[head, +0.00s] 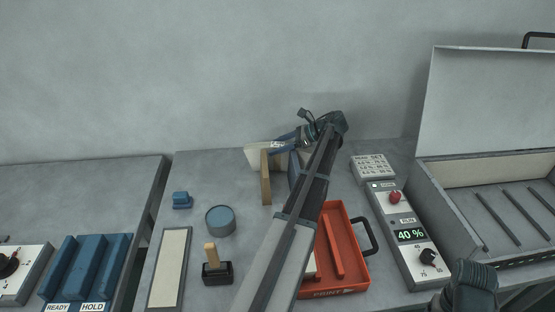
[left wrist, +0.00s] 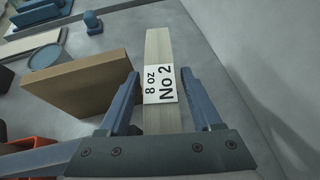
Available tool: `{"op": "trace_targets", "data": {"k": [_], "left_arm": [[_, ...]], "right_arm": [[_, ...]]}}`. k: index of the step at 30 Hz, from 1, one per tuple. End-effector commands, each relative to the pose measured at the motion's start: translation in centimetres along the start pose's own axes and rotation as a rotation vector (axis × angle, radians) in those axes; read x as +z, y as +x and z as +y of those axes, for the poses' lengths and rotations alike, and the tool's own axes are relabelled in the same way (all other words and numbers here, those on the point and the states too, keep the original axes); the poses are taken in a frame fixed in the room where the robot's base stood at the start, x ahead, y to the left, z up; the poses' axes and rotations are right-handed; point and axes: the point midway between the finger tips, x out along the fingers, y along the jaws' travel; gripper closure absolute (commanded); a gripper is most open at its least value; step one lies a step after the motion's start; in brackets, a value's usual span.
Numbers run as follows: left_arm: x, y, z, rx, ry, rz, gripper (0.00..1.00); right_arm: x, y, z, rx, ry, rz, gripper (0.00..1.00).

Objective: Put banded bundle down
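The banded bundle (left wrist: 159,118) is a pale stack of flat strips with a white band reading "8 oz No 2". In the head view it is a pale slab (head: 258,153) near the back edge of the grey table. I cannot tell whether the bundle's underside touches the table. My right gripper's fingers do not show.
A brown block (head: 265,178) stands beside the bundle. A blue round tin (head: 220,220), a small blue block (head: 181,200) and a wooden-handled stamp (head: 211,254) are to the left. A red tray (head: 353,252) and a control panel (head: 405,240) are to the right. An open case (head: 450,190) stands far right.

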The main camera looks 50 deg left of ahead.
Motion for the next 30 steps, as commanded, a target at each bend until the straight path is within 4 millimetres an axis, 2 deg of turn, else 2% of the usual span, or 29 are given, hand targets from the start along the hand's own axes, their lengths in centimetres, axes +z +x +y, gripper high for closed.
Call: {"op": "trace_targets", "data": {"k": [1, 10, 30], "left_arm": [[-0.01, -0.02, 0.0, 0.0, 0.0, 0.0, 0.45], [-0.02, -0.03, 0.0, 0.0, 0.0, 0.0, 0.99], [-0.03, -0.04, 0.0, 0.0, 0.0, 0.001, 1.0]], "right_arm": [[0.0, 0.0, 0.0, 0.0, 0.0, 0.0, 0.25], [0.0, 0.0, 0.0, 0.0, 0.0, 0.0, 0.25], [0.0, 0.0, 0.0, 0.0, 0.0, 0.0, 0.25]]}}
